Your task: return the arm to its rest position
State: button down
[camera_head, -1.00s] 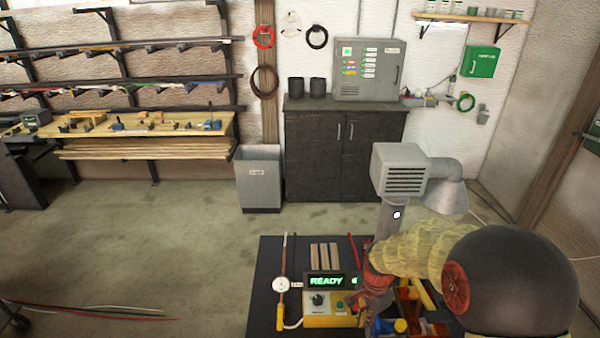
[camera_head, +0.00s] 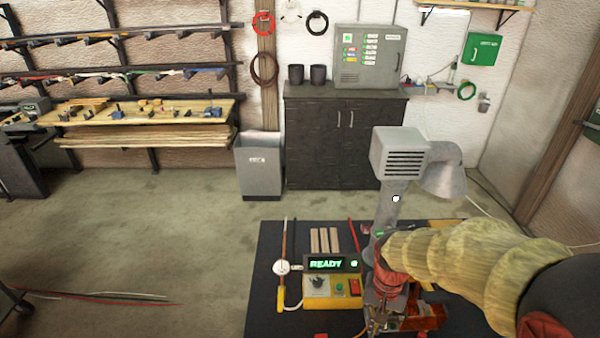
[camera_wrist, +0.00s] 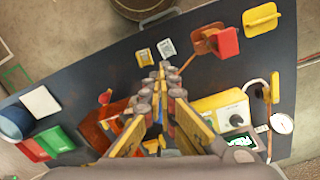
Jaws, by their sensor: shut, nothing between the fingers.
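My arm, in a yellowish sleeve, reaches in from the right in the head view and bends down at a red wrist joint over the dark table (camera_head: 262,300). My gripper (camera_wrist: 164,76) shows in the wrist view, its fingers drawn together with nothing held between them. It points over the dark tabletop, which also shows in the wrist view (camera_wrist: 100,70). In the head view the gripper is hard to make out among the parts at the table's right side. Whether it touches anything there cannot be told.
A yellow control box (camera_head: 322,303) with a lit READY display (camera_head: 326,263) stands beside my wrist. Several pale laths (camera_head: 324,240) lie behind it. A grey vented duct (camera_head: 400,155) rises close behind my arm. A red block (camera_wrist: 226,41) stands on the table. Open floor lies left.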

jog(key=s+r+n+t+b, duration=0.3)
jog(key=s+r+t+b, duration=0.3)
jog(key=s+r, duration=0.5)
notch_tip(320, 180, up, 3)
jog(key=shift+s+f+n+b, duration=0.2)
jog(key=shift+n+b, duration=0.2)
jog(key=shift+b, duration=0.3)
